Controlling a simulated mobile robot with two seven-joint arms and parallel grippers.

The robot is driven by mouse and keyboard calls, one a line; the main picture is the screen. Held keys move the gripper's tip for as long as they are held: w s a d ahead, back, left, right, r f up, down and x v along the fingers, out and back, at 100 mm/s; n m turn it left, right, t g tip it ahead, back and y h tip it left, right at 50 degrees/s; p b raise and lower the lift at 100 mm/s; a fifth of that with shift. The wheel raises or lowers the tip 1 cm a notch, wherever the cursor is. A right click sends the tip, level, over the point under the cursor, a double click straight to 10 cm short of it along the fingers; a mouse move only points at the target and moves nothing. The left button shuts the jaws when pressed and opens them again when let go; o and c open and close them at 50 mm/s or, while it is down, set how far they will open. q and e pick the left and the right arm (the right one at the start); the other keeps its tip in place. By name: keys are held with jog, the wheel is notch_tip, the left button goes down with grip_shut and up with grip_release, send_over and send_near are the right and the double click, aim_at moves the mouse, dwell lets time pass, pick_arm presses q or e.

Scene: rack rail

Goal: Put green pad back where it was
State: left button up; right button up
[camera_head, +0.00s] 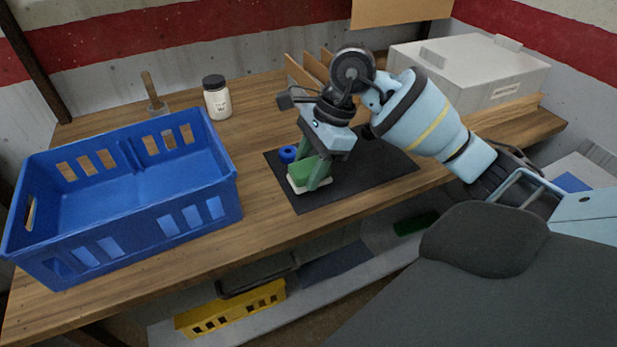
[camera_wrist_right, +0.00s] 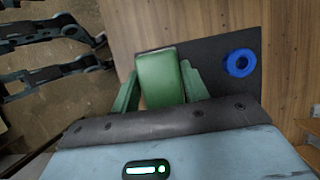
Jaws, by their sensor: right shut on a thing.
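The green pad (camera_head: 303,172) is a small block with a green top and a pale lower edge. It is at the left part of the black mat (camera_head: 345,182), and I cannot tell whether it touches the mat. My right gripper (camera_head: 318,175) points down and is shut on the pad. In the right wrist view the pad (camera_wrist_right: 160,72) sits between the two green fingers of the gripper (camera_wrist_right: 160,92). A blue ring (camera_head: 288,154) lies on the mat just behind the pad; it also shows in the right wrist view (camera_wrist_right: 241,63). My left gripper is not in view.
A blue crate (camera_head: 150,212) stands left of the mat. A white jar (camera_head: 217,102) and a wooden-handled tool (camera_head: 152,92) stand behind it. Brown upright dividers (camera_head: 300,73) and a grey box (camera_head: 470,70) are at the back. A yellow crate (camera_head: 232,308) is on the lower shelf.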

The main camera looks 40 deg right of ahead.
jog(key=shift+s+a+f, duration=0.1)
jog(key=shift+f, duration=1.5)
jog(key=shift+f, duration=0.15)
jog(key=o, duration=1)
jog(key=shift+c, duration=0.2)
jog(key=v, duration=1.2)
